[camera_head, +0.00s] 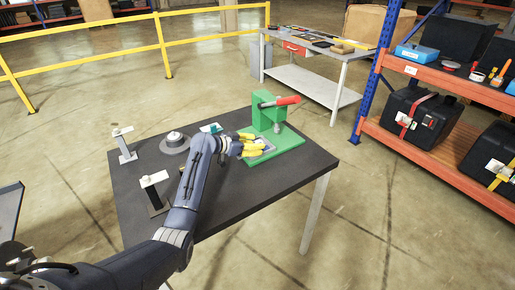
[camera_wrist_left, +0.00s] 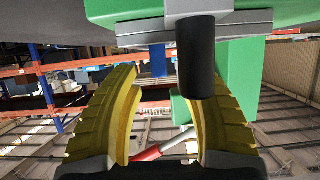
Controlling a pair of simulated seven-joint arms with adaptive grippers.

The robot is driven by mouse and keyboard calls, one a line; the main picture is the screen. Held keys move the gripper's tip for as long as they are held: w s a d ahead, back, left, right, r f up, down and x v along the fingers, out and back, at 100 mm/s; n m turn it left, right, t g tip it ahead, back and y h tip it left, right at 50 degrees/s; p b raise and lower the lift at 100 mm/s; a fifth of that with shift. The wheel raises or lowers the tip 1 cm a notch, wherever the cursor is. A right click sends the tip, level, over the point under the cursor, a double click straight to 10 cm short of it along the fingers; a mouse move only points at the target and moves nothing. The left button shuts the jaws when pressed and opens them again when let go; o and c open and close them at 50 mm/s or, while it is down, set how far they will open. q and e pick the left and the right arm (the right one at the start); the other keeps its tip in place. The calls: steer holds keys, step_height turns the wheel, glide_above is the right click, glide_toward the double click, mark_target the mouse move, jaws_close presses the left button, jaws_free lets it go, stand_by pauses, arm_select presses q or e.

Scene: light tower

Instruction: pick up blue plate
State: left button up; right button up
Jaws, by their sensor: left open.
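My left gripper (camera_head: 262,146) has yellow fingers and reaches over the dark table to the green fixture. It is open; the left wrist view shows its curved fingers (camera_wrist_left: 165,105) apart. The green fixture (camera_head: 268,108) has a flat green base and a red-handled lever (camera_head: 280,101). In the left wrist view, grey layered plates (camera_wrist_left: 140,37) and a black cylinder (camera_wrist_left: 196,60) are just beyond the fingertips, with nothing clearly gripped. A small teal-and-white piece (camera_head: 211,128) lies left of the fixture. I cannot tell which piece is the blue plate; the gripper hides part of the base.
The dark table (camera_head: 240,190) also holds a grey round part (camera_head: 174,143) and two small upright stands (camera_head: 125,145) (camera_head: 154,190). Its front right area is clear. A workbench (camera_head: 318,82) and an orange shelf (camera_head: 440,80) with cases stand behind, beyond the table.

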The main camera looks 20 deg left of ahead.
arm_select(q)
steer(key=shift+x, duration=1.1)
jaws_close()
